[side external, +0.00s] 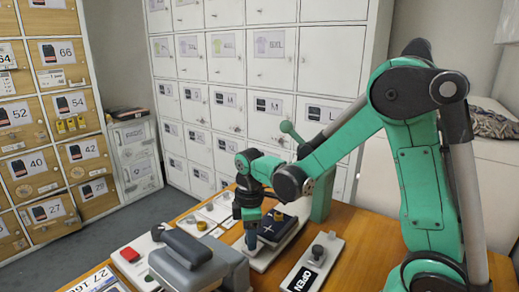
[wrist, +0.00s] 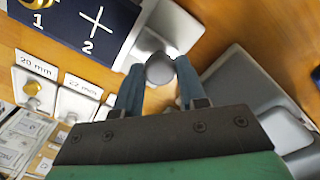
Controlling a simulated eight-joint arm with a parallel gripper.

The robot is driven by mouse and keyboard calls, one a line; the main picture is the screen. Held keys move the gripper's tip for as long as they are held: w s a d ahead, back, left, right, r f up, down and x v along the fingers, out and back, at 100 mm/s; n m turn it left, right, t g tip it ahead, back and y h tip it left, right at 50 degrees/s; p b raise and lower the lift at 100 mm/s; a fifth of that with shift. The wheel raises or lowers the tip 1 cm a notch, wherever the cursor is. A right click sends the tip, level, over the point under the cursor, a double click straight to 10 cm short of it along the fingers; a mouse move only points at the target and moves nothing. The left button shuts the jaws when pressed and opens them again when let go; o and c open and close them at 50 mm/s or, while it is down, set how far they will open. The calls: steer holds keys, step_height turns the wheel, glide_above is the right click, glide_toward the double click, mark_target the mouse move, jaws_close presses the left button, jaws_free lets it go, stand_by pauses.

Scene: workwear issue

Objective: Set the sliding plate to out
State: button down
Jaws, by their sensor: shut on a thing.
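My gripper (wrist: 159,72) has its two blue fingers on either side of a round grey knob (wrist: 158,68) and is shut on it. The knob stands at a pale grey plate (wrist: 181,24), partly hidden by the knob and fingers. I cannot read any in or out mark on this plate. In the side external view my gripper (side external: 251,240) points down beside a dark blue panel (side external: 270,233), and the knob is hidden there. The panel carries a white cross, the numbers 1 and 2, and a brass knob (side external: 279,215).
A white plate with a black OPEN label (side external: 302,279) and its own knob (side external: 332,236) lies to the right. A grey rounded device (side external: 185,250) and a red-buttoned box (side external: 130,254) are at left. Plates marked 20 mm (wrist: 37,88) and 22 mm (wrist: 76,104) lie nearby.

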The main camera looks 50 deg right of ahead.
steer(key=c, duration=0.5)
jaws_free()
steer(key=shift+a, duration=0.2)
steer(key=shift+r, duration=0.1)
steer(key=shift+r, duration=2.7)
steer(key=shift+s+a+r, duration=0.15)
steer(key=shift+r, duration=0.15)
steer(key=s+a+r+m+t, duration=0.3)
steer(key=s+m+t, duration=0.1)
steer(key=m+t, duration=0.3)
steer(key=shift+s+a+r+m, duration=0.2)
steer(key=shift+a+m, duration=0.2)
steer(key=shift+m, duration=0.6)
